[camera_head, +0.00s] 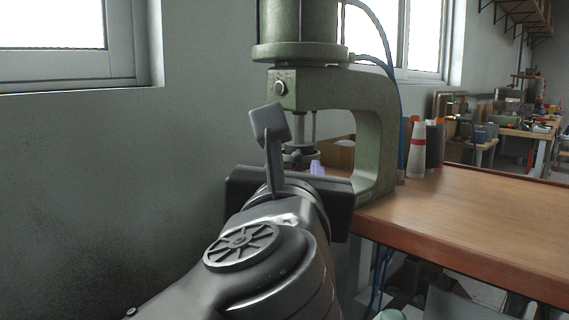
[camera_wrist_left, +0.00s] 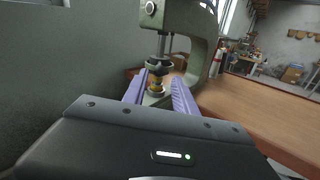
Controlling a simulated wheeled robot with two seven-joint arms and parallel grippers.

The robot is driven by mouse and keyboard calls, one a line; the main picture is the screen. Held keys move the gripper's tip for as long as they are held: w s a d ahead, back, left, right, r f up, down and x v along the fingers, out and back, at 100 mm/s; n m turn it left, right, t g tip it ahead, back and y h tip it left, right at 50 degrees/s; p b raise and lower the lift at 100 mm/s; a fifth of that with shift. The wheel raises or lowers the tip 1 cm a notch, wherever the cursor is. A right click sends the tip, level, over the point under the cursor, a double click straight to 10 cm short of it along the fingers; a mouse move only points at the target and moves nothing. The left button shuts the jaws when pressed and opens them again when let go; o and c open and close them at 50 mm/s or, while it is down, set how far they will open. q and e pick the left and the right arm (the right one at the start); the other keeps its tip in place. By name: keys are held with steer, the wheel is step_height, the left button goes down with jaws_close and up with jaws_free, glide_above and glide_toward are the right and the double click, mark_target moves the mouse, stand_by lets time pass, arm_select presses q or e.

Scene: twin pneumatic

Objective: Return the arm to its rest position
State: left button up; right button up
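My left arm reaches up from the bottom of the head view toward a green pneumatic press (camera_head: 375,125). My left gripper (camera_wrist_left: 160,82) shows two purple fingers spread apart in the left wrist view, with nothing visibly held between them. In the head view my wrist hides most of the fingers; only a bit of purple shows near the press opening. My right gripper is in neither view.
The press stands at the left end of a wooden bench (camera_head: 480,215). Bottles, including a white one with a red band (camera_head: 417,150), stand behind it. Blue hoses run beside the press. A grey wall (camera_head: 110,200) is close on the left. The bench's right part is clear.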

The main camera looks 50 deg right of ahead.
arm_select(q)
steer(key=shift+v, duration=0.8)
